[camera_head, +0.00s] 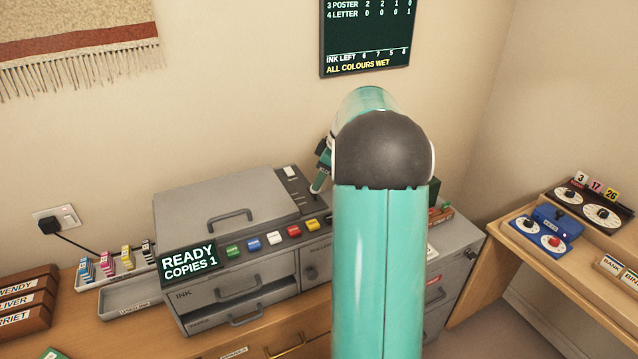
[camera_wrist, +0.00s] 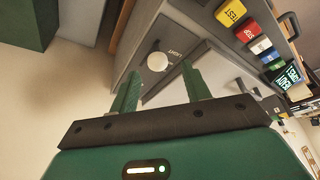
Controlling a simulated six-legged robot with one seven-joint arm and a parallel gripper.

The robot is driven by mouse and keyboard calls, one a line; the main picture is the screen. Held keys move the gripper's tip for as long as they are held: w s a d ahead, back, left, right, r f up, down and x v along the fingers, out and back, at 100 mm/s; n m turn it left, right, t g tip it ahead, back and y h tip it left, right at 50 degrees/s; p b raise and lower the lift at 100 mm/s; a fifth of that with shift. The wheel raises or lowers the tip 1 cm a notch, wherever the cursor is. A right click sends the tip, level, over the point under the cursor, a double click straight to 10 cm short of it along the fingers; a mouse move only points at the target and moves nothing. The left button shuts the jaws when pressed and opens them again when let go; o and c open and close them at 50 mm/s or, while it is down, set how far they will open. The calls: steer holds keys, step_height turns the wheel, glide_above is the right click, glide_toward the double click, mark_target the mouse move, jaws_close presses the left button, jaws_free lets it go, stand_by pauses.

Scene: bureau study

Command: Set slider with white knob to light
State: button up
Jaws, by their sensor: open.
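Coloured buttons, including a yellow TEST button (camera_wrist: 230,12) and a red STOP button (camera_wrist: 247,32), lie near the knob. A display (camera_head: 190,262) reads READY, COPIES 1. A wooden side table (camera_head: 470,310) with dial boxes stands at the right. A wall board (camera_head: 366,35) hangs above.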

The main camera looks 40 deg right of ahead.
steer(key=v, duration=1)
steer(key=shift+s+r, duration=0.1)
steer(key=s+a+r+m+h, duration=0.1)
steer(key=s+a+r, duration=0.1)
steer(key=a, duration=0.9)
steer(key=s+a+r+m, duration=0.1)
steer(key=a+r+m, duration=0.1)
steer(key=a, duration=0.9)
steer(key=s+a+f+m, duration=0.1)
steer(key=s+a+f, duration=0.1)
steer(key=s+a, duration=0.3)
steer(key=s+a+f+m+t, duration=0.1)
steer(key=s+a+f, duration=0.1)
steer(key=s+a, duration=0.3)
steer(key=s+a+f+h, duration=0.1)
steer(key=s+a+f, duration=0.1)
steer(key=s+a, duration=0.3)
steer(key=shift+a+f+m+t, duration=0.3)
steer(key=shift+a+m+t, duration=0.1)
steer(key=shift+a, duration=0.65)
steer(key=shift+s+d, duration=0.1)
steer(key=shift+d, duration=0.05)
